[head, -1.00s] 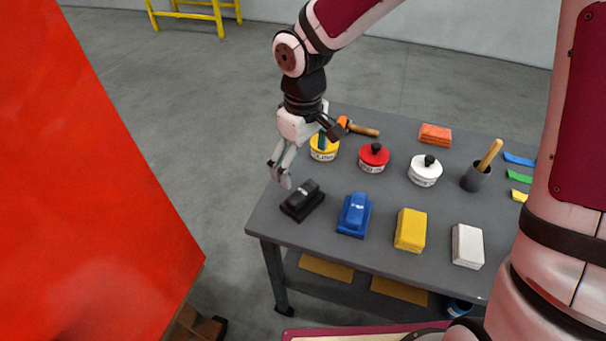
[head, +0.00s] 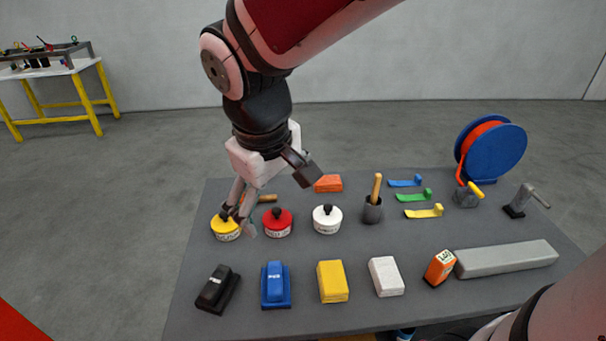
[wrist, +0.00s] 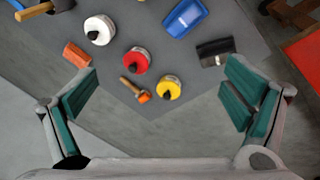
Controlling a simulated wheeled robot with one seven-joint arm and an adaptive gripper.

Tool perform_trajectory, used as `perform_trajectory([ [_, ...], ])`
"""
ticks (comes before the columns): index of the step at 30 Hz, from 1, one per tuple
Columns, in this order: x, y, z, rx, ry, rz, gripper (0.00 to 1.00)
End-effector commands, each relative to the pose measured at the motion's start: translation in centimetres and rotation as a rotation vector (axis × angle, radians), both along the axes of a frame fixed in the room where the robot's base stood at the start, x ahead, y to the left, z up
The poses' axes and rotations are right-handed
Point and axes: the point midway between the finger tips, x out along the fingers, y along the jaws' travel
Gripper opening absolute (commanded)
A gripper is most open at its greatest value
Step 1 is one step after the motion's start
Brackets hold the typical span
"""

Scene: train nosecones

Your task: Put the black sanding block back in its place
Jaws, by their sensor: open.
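The black sanding block (head: 217,289) sits on the grey table at its front left corner, left of the blue sanding block (head: 275,285). In the wrist view the black block (wrist: 215,52) lies near the table edge, above the right finger, apart from it. My gripper (head: 241,222) is open and empty. In the head view it overlaps the yellow-lidded tin (head: 225,228), behind the black block.
The grey table (head: 350,237) also holds red (head: 277,223) and white (head: 327,220) tins, yellow (head: 332,281) and white (head: 386,276) blocks, and an orange block (head: 328,183). A hose reel (head: 492,150) stands at the back right. Floor is clear left of the table.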

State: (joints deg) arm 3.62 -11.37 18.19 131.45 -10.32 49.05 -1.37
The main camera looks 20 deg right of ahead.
Motion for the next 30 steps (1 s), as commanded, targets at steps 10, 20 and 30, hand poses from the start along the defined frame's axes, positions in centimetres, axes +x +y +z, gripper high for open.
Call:
perform_trajectory([
  [10, -8.3, -4.5, 4.9, 0.175, -0.205, -0.260, 0.95],
  [20, -10.9, -5.2, 5.3, 0.269, -0.261, -0.329, 0.95],
  [30, -10.9, -5.2, 5.3, 0.268, -0.260, -0.329, 0.95],
])
